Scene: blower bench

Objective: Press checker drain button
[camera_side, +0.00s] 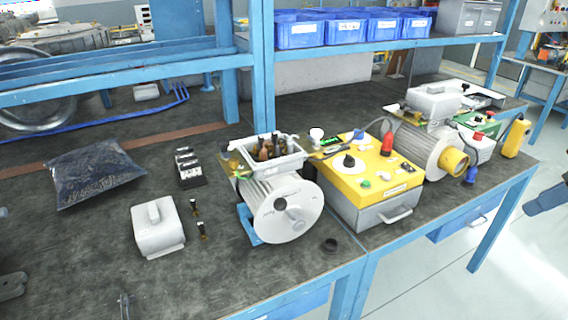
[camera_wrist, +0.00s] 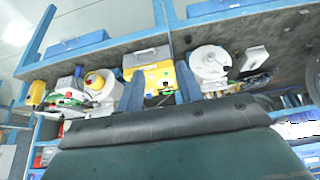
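The checker (camera_side: 335,173) is a grey box with a yellow top, on the bench right of the middle. Its top carries a black knob (camera_side: 349,161), a green button (camera_side: 366,184) and a red part (camera_side: 387,144). I cannot tell which control is the drain button. The checker (camera_wrist: 165,79) also shows in the wrist view, upside down and some way off. My gripper (camera_wrist: 160,72) is open and empty, with its two blue-grey fingers apart on either side of the checker in the picture. A blue-grey part at the side view's right edge may be my gripper.
A round-faced blower (camera_side: 287,210) with a parts tray (camera_side: 275,163) stands just left of the checker. A yellow-capped blower (camera_side: 440,158) and cables crowd its right. A dark bag (camera_side: 92,173) and a grey cover (camera_side: 158,228) lie left. Blue bins (camera_side: 345,31) line the shelf above.

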